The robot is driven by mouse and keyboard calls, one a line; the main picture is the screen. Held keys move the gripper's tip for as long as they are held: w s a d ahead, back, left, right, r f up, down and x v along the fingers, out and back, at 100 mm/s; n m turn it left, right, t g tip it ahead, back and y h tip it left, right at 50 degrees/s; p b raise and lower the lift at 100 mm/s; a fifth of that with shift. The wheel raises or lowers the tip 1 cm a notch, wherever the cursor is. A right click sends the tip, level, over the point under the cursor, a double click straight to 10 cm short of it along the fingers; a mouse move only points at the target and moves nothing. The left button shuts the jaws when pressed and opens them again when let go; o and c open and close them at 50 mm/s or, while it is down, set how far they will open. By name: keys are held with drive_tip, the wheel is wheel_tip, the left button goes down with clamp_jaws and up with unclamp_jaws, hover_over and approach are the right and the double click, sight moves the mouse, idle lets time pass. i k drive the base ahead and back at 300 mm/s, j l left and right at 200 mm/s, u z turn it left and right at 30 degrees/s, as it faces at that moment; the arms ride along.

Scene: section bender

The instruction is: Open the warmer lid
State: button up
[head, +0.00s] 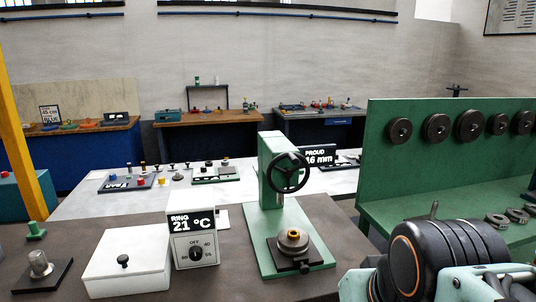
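The warmer is a white box (128,284) on the dark bench at the lower left. Its flat white lid (135,251) lies shut on top, with a small black knob (122,260) near the middle. A white control box (192,240) stands at its right side, reads "RING 21 °C" and has a black dial marked OFF, 40 and more. The inside of the warmer is hidden by the lid.
A green press with a black handwheel (287,172) stands right of the control box. A metal cylinder on a dark plate (40,266) is at the left. Dark rounded bodies (410,262) fill the lower right. A green rack (440,170) holds rings.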

sight(122, 251)
drive_tip(key=u, duration=1.35)
drive_tip(key=i+j+u, duration=0.1)
drive_tip(key=i+j, duration=0.15)
drive_tip(key=i, duration=0.15)
drive_tip(key=i+j, duration=0.2)
drive_tip(key=i, duration=0.2)
drive_tip(key=i+j, duration=0.45)
drive_tip(key=k+l+u, duration=0.1)
drive_tip(key=k+l, duration=0.15)
